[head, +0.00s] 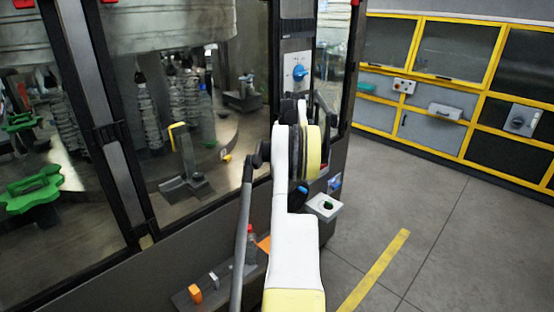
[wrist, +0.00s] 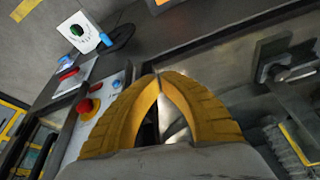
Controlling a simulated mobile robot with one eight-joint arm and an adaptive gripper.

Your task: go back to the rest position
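My gripper (wrist: 160,78) shows in the wrist view as two curved yellow fingers whose tips meet. Through the gap below the tips I see dark and silvery surfaces, and no object is clearly held. In the head view my white and yellow arm reaches forward beside the labeller (head: 118,140). The arm hides the gripper there. In the wrist view a control panel (wrist: 108,78) with a red knob on a yellow base lies left of the fingers, apparently apart from them.
Open floor (head: 440,240) lies right, with yellow-framed cabinets (head: 450,60) behind.

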